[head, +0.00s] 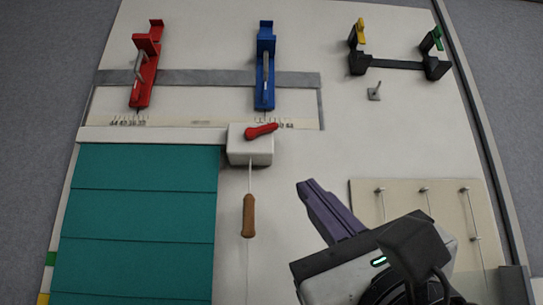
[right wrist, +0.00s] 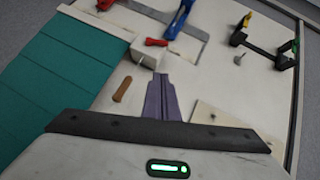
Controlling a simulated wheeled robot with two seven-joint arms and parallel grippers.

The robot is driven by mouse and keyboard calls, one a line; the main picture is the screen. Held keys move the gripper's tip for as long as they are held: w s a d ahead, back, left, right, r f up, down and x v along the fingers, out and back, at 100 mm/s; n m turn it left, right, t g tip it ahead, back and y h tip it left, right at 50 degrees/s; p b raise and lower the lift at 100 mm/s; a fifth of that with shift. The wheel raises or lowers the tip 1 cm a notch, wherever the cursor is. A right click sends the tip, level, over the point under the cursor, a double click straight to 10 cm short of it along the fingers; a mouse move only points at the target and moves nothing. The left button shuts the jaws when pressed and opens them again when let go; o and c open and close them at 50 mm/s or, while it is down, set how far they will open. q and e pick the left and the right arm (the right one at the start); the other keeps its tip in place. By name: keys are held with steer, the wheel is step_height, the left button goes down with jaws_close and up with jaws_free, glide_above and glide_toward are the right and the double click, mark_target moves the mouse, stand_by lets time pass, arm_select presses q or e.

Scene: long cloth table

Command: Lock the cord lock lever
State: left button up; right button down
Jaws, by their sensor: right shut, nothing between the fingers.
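The cord lock is a white block (head: 249,153) at the right end of the white rail above the teal blind. Its red lever (head: 261,131) lies across the block's top, tilted slightly up to the right. A cord runs down from the block to a brown wooden handle (head: 249,216). My right gripper (head: 307,186) is shut and empty, below and to the right of the block, apart from the lever. In the right wrist view the shut purple fingers (right wrist: 160,78) point towards the block (right wrist: 145,51), with the red lever (right wrist: 156,42) beyond them. My left gripper is not in view.
The teal slatted blind (head: 135,225) fills the left. A red clamp (head: 146,65) and a blue clamp (head: 265,65) sit on a grey bar above. A small hook (head: 374,92) and a pegged wooden panel (head: 400,198) are at right. The board between lever and fingers is clear.

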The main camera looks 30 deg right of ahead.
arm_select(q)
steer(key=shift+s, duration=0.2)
arm_select(e)
steer(key=shift+s+r, duration=0.1)
steer(key=shift+s, duration=0.05)
steer(key=p, duration=0.8)
glide_toward(271, 132)
steer(key=x, duration=0.4)
steer(key=shift+w+d, duration=0.3)
steer(key=shift+w, duration=0.15)
steer(key=shift+w+a+r, duration=0.1)
steer(key=shift+a+r, duration=0.1)
steer(key=shift+r, duration=0.25)
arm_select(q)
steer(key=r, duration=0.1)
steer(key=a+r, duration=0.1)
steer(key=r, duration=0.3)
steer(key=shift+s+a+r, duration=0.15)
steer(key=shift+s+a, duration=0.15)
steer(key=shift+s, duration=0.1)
